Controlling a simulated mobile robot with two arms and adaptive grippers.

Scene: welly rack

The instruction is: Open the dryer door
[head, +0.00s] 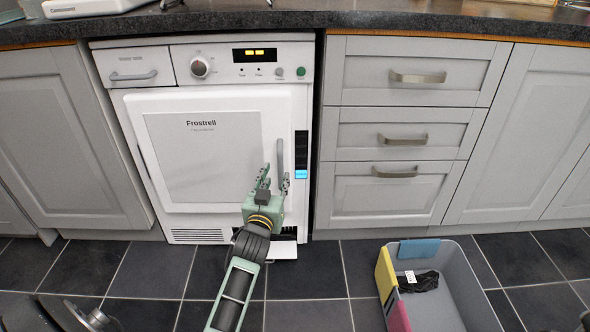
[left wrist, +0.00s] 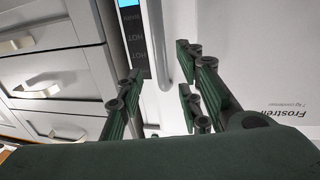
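The dryer (head: 220,130) stands under the counter with its white door (head: 200,160) shut. The door's vertical grey handle (head: 280,155) is near the door's right edge, and it also shows in the left wrist view (left wrist: 155,40). My left gripper (head: 274,180) is open and empty, its fingers pointing up at the door around the lower end of the handle. In the left wrist view my left gripper (left wrist: 162,75) has its fingers spread, with the handle beyond and between them. I cannot tell whether they touch it. My right gripper is not in view.
Drawers (head: 390,135) stand right of the dryer and a cupboard (head: 65,140) left. A grey bin (head: 465,290) with a dark item (head: 420,282) inside is on the floor at right.

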